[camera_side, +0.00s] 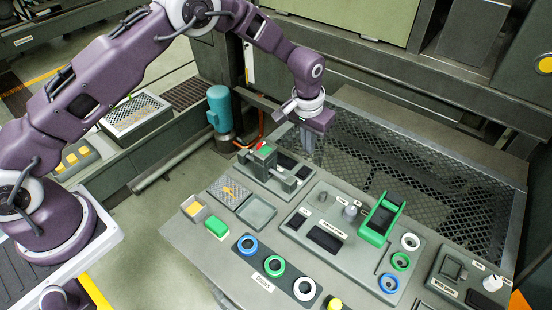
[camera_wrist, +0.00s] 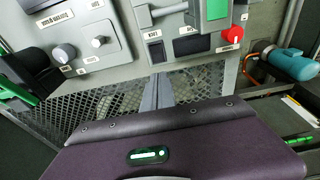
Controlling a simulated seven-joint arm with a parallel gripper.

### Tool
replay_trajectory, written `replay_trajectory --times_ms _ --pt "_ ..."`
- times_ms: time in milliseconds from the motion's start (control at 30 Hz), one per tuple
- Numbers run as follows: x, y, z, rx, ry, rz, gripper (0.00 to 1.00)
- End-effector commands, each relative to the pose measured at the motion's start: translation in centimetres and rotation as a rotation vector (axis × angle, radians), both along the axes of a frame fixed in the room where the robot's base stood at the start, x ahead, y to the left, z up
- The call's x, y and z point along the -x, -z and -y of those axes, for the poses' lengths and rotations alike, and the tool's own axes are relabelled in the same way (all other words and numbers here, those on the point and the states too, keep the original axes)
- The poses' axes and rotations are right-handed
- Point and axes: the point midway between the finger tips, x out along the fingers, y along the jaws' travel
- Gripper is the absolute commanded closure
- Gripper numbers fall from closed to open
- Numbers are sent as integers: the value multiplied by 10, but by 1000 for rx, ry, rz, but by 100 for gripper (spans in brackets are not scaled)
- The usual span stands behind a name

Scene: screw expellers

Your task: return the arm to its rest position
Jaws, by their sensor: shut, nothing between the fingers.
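My purple arm reaches over the work panel from the left in the side view. My gripper (camera_side: 318,158) points down above the back edge of the panel, close to the grey fixture with the green block and red knob (camera_side: 262,148). In the wrist view my gripper (camera_wrist: 157,92) shows two grey fingers together, with nothing between them. The fingers appear over the dark mesh, just short of the panel edge. The fingertips seem apart from the panel, but the exact gap is hard to tell.
The grey panel (camera_side: 180,240) carries a green bracket (camera_side: 382,218), knobs, and blue, green and white rings. A dark mesh guard (camera_side: 440,190) stands behind it. A teal cylinder (camera_side: 220,108) stands left of the gripper. Open air lies above the panel.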

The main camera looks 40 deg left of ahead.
Motion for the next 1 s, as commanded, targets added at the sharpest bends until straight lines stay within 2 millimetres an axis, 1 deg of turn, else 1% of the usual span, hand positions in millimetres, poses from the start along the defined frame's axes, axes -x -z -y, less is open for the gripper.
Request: replay_trajectory --times_ms 67,133,167,200,267,300,367,400,433,467,500,533,567,600,700,800,833,900,1000 --pt "1 -27 -5 6 -5 17 100" --pt "11 -76 -16 16 -10 45 100" --pt "19 -103 -22 21 -11 60 100" --pt "35 -138 -32 26 -14 80 100" --pt "64 -186 -46 34 -15 111 100" --pt "88 -214 -55 37 -16 131 100" --pt "126 -249 -68 40 -14 164 100" --pt "154 -266 -76 41 -14 184 100" --pt "176 -278 -82 39 -13 200 100" --pt "198 -287 -87 38 -11 217 100" --pt "228 -294 -93 36 -11 237 100" --pt "249 -298 -96 33 -8 253 100" --pt "269 -299 -99 29 -7 268 100" --pt "293 -298 -103 24 -6 284 100" --pt "338 -288 -108 12 -3 318 100" --pt "362 -278 -111 3 -2 335 100" --pt "366 -277 -111 1 -1 338 100" --pt "370 -274 -111 -1 0 341 100" --pt "370 -274 -111 -1 0 340 100"
